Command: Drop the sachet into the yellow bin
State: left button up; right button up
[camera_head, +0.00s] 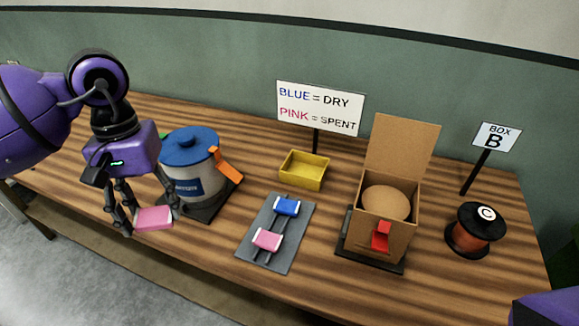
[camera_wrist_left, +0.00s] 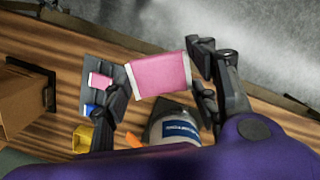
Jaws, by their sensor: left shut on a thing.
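My left gripper (camera_head: 146,208) is shut on a pink sachet (camera_head: 154,218) with pale ends. It holds the sachet at the left, in front of the blue-lidded pot. In the left wrist view the sachet (camera_wrist_left: 160,75) sits between the dark fingers. The yellow bin (camera_head: 301,182) is a small open box on the table below the sign, well to the right of my left gripper. It also shows at the lower left of the left wrist view (camera_wrist_left: 80,140). My right gripper is not in view.
A grey plate (camera_head: 288,257) bears another pink sachet (camera_head: 267,239) and a blue one (camera_head: 286,206). The pot (camera_head: 190,170) stands between my left gripper and the bin. An open cardboard box (camera_head: 364,233), a spool (camera_head: 474,234) and a sign (camera_head: 320,108) reading BLUE = DRY, PINK = SPENT stand further right.

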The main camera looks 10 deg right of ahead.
aim_at(305, 170)
jog(key=i+j+z, duration=0.1)
jog(key=z, duration=0.35)
jog(key=i+j+z, duration=0.1)
jog(key=j+z, duration=0.35)
jog(key=i+l+z, duration=0.1)
jog(key=z, duration=0.2)
jog(key=i+l+z, duration=0.1)
jog(key=z, duration=0.2)
jog(key=i, duration=0.3)
